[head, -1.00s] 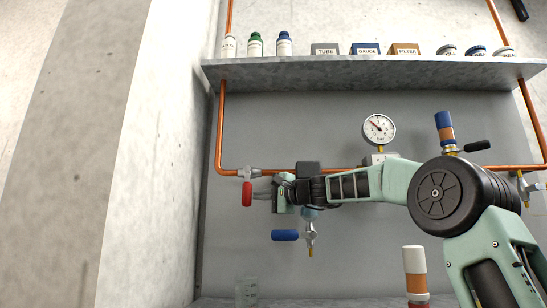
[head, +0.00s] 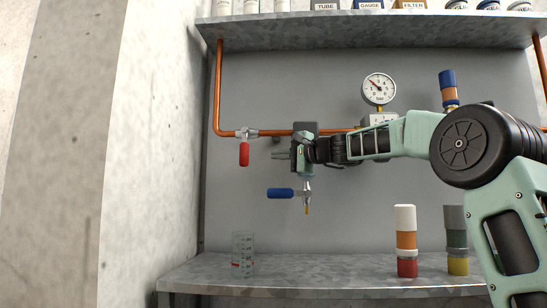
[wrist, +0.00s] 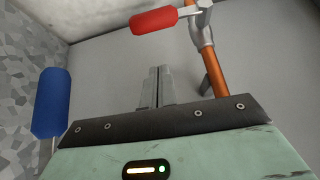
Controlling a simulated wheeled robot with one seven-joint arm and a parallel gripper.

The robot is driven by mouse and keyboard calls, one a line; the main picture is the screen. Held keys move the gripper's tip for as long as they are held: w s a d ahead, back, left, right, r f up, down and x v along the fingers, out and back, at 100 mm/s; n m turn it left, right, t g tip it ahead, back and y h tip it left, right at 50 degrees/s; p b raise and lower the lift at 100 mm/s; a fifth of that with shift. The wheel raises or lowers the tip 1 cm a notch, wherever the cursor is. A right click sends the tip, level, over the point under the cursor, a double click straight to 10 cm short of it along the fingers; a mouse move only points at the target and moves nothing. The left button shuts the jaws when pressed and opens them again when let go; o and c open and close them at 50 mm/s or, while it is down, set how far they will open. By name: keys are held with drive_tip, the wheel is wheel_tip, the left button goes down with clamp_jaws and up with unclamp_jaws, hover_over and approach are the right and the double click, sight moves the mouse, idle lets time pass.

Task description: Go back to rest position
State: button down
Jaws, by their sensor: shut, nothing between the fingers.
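My gripper (head: 282,155) is shut and empty, pointing left in the head view. Its two fingers (wrist: 156,84) lie together in the wrist view. The red valve handle (head: 244,154) hangs down from the copper pipe, left of the fingertips and apart from them. It also shows at the top of the wrist view (wrist: 155,21). The blue valve handle (head: 280,193) points left, just below my gripper, and shows at the left of the wrist view (wrist: 51,102). My arm reaches in from the right and hides part of the pipe.
A shelf (head: 380,28) with bottles and boxes runs above. A round gauge (head: 379,89) sits on the pipe. A concrete wall (head: 150,150) closes the left side.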

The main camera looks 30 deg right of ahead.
drive_tip(key=v, duration=0.7)
drive_tip(key=shift+r, duration=0.15)
drive_tip(key=s+a+f+n+g+y+p, duration=0.15)
drive_tip(key=a+f+n+g, duration=0.35)
drive_tip(key=a+f, duration=1)
drive_tip(key=s+a+f+n+g+h+p, duration=0.2)
drive_tip(key=s+a+f+n+g, duration=0.45)
drive_tip(key=s+a+f, duration=0.8)
drive_tip(key=s+f+n+g+h+p, duration=0.25)
drive_tip(key=s+f+n, duration=0.3)
drive_tip(key=s, duration=0.65)
drive_tip(key=s+f+n+g+h+p, duration=0.1)
drive_tip(key=s+f+n+g+h, duration=0.3)
drive_tip(key=s+f, duration=0.55)
wheel_tip(320, 180, up, 41)
drive_tip(key=s+t+p, duration=0.1)
drive_tip(key=s+p, duration=0.1)
drive_tip(key=p, duration=3.5)
drive_tip(key=shift+p, duration=0.4)
